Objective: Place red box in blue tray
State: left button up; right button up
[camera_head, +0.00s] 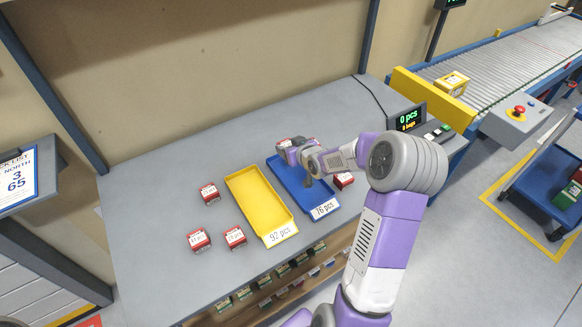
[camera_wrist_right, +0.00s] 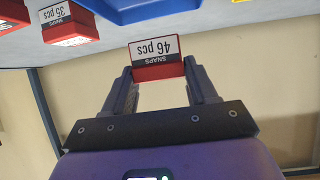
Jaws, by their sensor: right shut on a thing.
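My right gripper (camera_head: 289,150) is above the far end of the blue tray (camera_head: 323,207) in the head view. In the right wrist view it is shut on a red box (camera_wrist_right: 158,71) with a white label reading "SNAPS 46 pcs". The box sits between the fingertips, clear of the surface below. In the head view the gripper and wrist hide much of the box and part of the tray. The blue tray's edge also shows at the top of the wrist view (camera_wrist_right: 140,12). My left gripper is not in view.
A yellow tray (camera_head: 250,193) lies left of the blue tray. Several red boxes stand on the grey table (camera_head: 150,240), including one left of the yellow tray (camera_head: 209,193) and one right of the blue tray (camera_head: 345,180). A display (camera_head: 408,118) stands at the back right.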

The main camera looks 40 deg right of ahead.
jog(key=shift+f+b, duration=0.75)
jog(key=shift+f, duration=2.2)
jog(key=shift+f, duration=0.15)
jog(key=o, duration=1.1)
